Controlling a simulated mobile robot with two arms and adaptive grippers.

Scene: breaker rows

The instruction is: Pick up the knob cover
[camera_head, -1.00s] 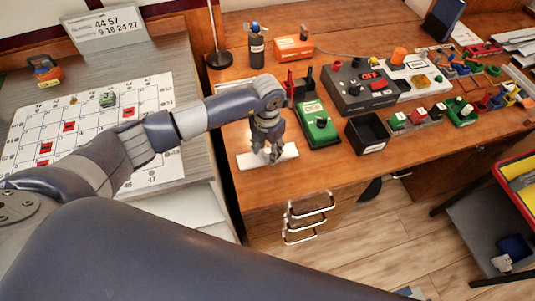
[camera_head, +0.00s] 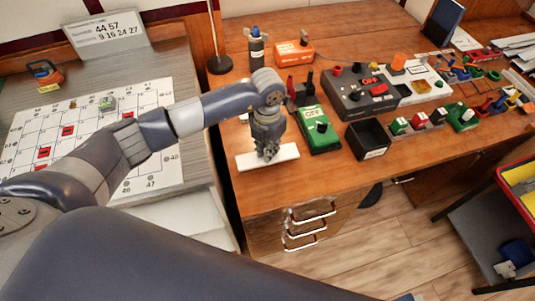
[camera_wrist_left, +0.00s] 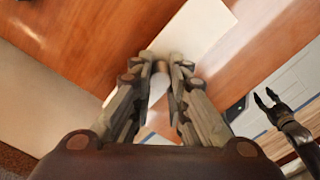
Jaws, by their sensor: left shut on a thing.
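My left gripper (camera_head: 267,154) is low over a white flat pad (camera_head: 290,152) at the front left of the wooden desk. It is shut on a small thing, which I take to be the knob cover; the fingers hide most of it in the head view. In the left wrist view the fingertips (camera_wrist_left: 160,66) close around a small greyish piece, with the white pad (camera_wrist_left: 195,30) behind it. A dark two-fingered gripper, apparently my right one (camera_wrist_left: 268,102), shows open and empty at the right of the left wrist view; it is out of the head view.
A green box (camera_head: 318,130) with a black knob stands right of the gripper. A black open bin (camera_head: 368,139) and a dark control box (camera_head: 362,92) stand further right. A lamp pole (camera_head: 214,35) rises behind the arm. The desk's front edge is close to the pad.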

